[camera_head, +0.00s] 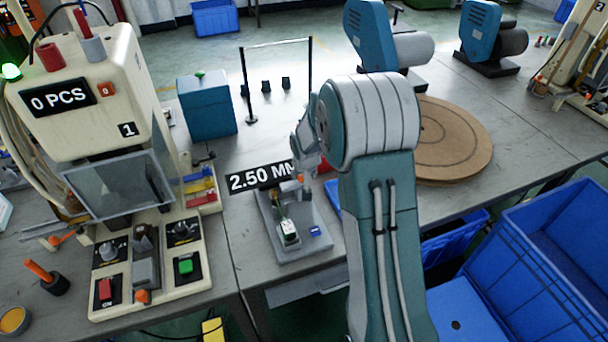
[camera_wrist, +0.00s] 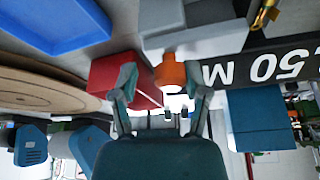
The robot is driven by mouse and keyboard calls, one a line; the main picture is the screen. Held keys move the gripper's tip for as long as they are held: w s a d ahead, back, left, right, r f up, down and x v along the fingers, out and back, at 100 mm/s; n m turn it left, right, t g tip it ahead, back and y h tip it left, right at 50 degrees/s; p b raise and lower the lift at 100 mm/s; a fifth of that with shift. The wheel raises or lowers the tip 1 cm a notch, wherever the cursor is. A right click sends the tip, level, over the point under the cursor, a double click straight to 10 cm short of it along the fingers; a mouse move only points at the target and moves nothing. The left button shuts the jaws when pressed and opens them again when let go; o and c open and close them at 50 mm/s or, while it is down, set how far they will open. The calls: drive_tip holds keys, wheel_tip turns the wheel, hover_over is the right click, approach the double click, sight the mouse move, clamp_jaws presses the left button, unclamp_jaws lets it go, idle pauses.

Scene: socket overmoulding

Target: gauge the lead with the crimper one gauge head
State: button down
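The grey gauge stand (camera_head: 310,245) sits on the bench right of crimper one (camera_head: 85,90), with a black "2.50 MM" readout (camera_head: 250,178) behind it. An orange knob (camera_head: 300,178) is at its top. A small white and green block (camera_head: 288,232) rests on its base. My gripper (camera_head: 303,165) is beside the knob, mostly hidden by my arm in the head view. In the wrist view, my gripper (camera_wrist: 163,82) is open, with the orange knob (camera_wrist: 171,76) between its fingertips and gaps on both sides. I cannot make out a separate lead.
A red block (camera_wrist: 110,78) is close to one finger. A teal box (camera_head: 207,107) and a thin black frame (camera_head: 311,75) stand behind. A round brown board (camera_head: 455,140) lies right of my arm. Blue crates (camera_head: 555,250) are at the lower right.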

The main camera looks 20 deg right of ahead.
drive_tip(key=shift+a+r, duration=0.1)
drive_tip(key=shift+a, duration=0.1)
drive_tip(key=shift+c, duration=2.1)
unclamp_jaws()
drive_tip(key=shift+a, duration=0.45)
drive_tip(key=shift+d, duration=0.9)
drive_tip(key=shift+a, duration=0.8)
drive_tip(key=v, duration=1.2)
